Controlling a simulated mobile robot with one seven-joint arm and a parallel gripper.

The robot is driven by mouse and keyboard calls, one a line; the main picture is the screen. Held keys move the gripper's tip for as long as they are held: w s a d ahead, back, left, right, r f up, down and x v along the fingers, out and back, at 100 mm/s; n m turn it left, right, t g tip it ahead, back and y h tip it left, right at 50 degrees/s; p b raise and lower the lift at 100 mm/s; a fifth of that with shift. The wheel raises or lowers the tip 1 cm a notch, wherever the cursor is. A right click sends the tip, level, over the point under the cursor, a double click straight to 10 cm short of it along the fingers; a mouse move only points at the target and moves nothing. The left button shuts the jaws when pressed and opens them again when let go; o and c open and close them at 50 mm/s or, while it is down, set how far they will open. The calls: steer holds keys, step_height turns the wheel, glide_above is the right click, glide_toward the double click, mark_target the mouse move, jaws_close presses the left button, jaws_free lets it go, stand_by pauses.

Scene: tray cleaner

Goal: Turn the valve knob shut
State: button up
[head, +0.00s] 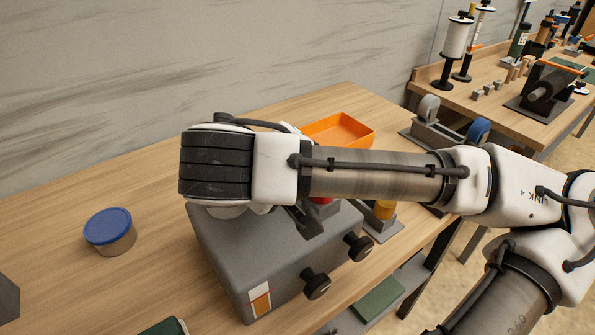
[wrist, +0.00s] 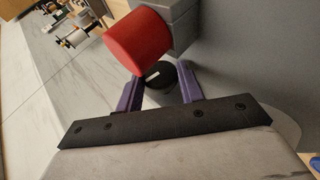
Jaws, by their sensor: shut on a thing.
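The grey cleaner box (head: 225,245) stands on the wooden bench under my arm in the head view. In the wrist view the two purple fingers of my gripper (wrist: 160,92) are closed around a small black knob (wrist: 158,73) with a pale mark on its face, which appears to be the valve knob. A red cylinder (wrist: 138,42) stands just beyond it, beside a grey block. In the head view my arm hides the held knob and most of the gripper; a bit of red (head: 322,200) shows below the arm.
Two other black knobs (head: 316,285) (head: 358,247) stick out of the box's front side. A blue-lidded tub (head: 109,228) is at left, an orange tray (head: 340,129) behind the arm, and a yellow part (head: 384,209) at right.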

steer(key=o, duration=1)
steer(key=shift+f, duration=0.1)
steer(key=shift+p, duration=0.5)
